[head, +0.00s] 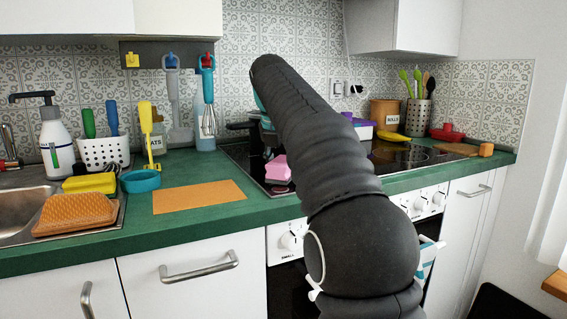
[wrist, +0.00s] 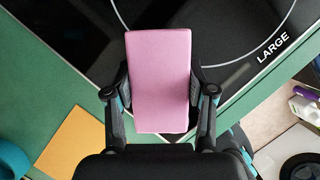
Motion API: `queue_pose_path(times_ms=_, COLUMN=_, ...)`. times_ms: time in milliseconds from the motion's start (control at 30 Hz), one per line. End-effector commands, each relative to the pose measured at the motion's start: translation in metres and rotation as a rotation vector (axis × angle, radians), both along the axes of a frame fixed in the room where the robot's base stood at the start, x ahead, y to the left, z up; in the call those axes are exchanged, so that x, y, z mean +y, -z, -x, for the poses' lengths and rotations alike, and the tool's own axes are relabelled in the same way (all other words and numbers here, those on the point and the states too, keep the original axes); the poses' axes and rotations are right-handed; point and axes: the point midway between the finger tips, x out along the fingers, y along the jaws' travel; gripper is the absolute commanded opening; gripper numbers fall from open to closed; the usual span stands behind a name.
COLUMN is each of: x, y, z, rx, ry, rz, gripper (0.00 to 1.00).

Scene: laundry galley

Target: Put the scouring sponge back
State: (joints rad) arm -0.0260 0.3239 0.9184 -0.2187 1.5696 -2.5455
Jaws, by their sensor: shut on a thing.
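A pink sponge (wrist: 160,75), a plain rectangular block, is between the two fingers of my gripper (wrist: 160,85) in the wrist view. My gripper is shut on its sides. In the head view the pink sponge (head: 278,169) shows left of my arm, over the front left part of the hob. My arm hides most of the gripper there. A yellow sponge-like block (head: 90,183) and an orange textured block (head: 75,210) lie by the sink at the left.
An orange mat (head: 198,197) lies flat and bare on the green counter (head: 180,165). A teal ring-shaped dish (head: 140,181), a white utensil holder (head: 103,152) and a soap dispenser (head: 56,138) stand left of it. The black hob (head: 405,155) is behind my arm.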

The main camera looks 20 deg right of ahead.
Motion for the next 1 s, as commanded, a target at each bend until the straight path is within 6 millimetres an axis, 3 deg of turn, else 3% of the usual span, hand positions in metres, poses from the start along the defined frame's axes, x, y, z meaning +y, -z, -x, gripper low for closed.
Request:
queue_pose_path(times_ms=33, x=0.0, y=0.001, z=0.0, rx=0.0, ry=0.0, rz=0.0, gripper=0.6)
queue_pose_path(times_ms=100, x=0.0, y=0.001, z=0.0, rx=0.0, ry=0.0, rz=0.0, gripper=0.77)
queue_pose_path(times_ms=133, x=0.0, y=0.001, z=0.0, rx=0.0, ry=0.0, rz=0.0, gripper=0.8)
queue_pose_path(times_ms=533, x=0.0, y=-0.006, z=0.0, rx=0.0, ry=0.0, rz=0.0, gripper=0.8)
queue_pose_path(times_ms=1000, x=0.013, y=-0.064, z=0.018, rx=-0.001, ry=0.0, rz=0.0, gripper=0.8)
